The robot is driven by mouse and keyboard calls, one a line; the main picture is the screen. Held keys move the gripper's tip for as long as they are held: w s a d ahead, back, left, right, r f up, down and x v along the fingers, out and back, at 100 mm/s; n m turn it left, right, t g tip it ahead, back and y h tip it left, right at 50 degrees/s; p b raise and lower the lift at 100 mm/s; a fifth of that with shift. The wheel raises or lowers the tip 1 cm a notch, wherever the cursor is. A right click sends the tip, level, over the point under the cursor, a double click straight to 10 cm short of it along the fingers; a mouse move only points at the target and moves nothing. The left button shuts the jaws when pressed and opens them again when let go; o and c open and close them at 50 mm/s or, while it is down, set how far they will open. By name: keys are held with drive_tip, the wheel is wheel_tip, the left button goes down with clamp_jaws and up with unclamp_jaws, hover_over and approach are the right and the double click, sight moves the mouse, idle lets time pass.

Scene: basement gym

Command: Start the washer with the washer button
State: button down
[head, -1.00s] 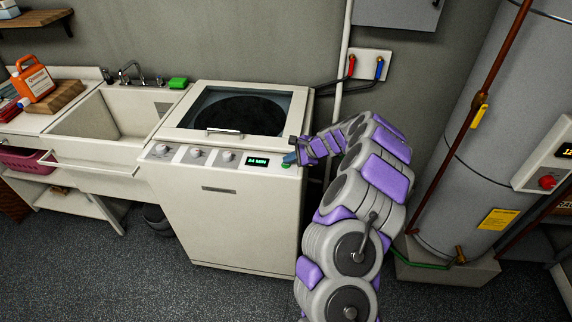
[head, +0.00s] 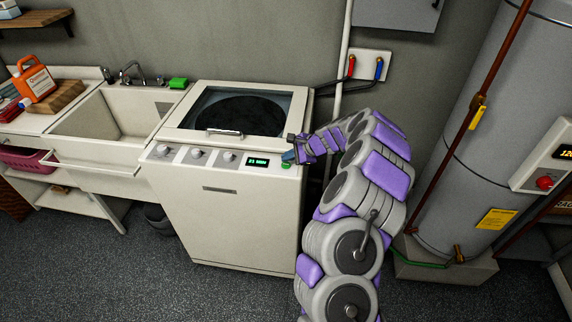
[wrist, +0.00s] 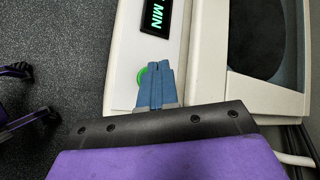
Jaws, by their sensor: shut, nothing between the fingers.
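The white washer (head: 235,215) stands in the middle of the head view, its lid (head: 240,112) down with a dark window. Its front panel has several knobs and a lit green display (head: 257,162). The green washer button (head: 286,166) is at the panel's right end; it also shows lit green in the wrist view (wrist: 142,76), partly covered by the fingers. My gripper (head: 289,156) is shut and empty, its blue fingertips over or against the button. In the wrist view the fingers (wrist: 157,72) lie together beside the button; I cannot tell whether they touch it.
A sink (head: 110,115) with a green sponge (head: 178,83) is left of the washer. An orange jug (head: 36,80) stands on the counter. A water heater (head: 475,130) is at the right. Hoses and a pipe run behind my arm. The front floor is clear.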

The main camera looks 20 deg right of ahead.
sight(288, 165)
drive_tip(key=shift+r+p, duration=2)
drive_tip(key=shift+r, duration=0.6)
drive_tip(key=s+a+r+n+g+y, duration=0.1)
drive_tip(key=s+a+r+n, duration=0.15)
drive_tip(key=a+r, duration=0.35)
drive_tip(key=s+a+r+n+g+y, duration=0.1)
drive_tip(key=s+a+r+n, duration=0.15)
drive_tip(key=a, duration=0.55)
drive_tip(key=s+a+r+n+g, duration=0.3)
drive_tip(key=s+a+r+n, duration=0.35)
drive_tip(key=s+a, duration=0.35)
drive_tip(key=s+a+r+n+g+h, duration=0.1)
drive_tip(key=s+n+h, duration=0.1)
drive_tip(key=s, duration=0.7)
drive_tip(key=s+a+r+n+g+h, duration=0.1)
drive_tip(key=s+n+g, duration=0.15)
drive_tip(key=s, duration=0.55)
drive_tip(key=s+d+f+n+h, duration=0.1)
drive_tip(key=s+d+h, duration=0.1)
drive_tip(key=s, duration=0.6)
drive_tip(key=s+d+f+n+h, duration=0.1)
drive_tip(key=s+d, duration=0.3)
drive_tip(key=s, duration=0.5)
drive_tip(key=shift+n+h, duration=0.7)
drive_tip(key=shift+h, duration=0.1)
drive_tip(key=shift+d+g, duration=0.1)
drive_tip(key=shift+g, duration=0.15)
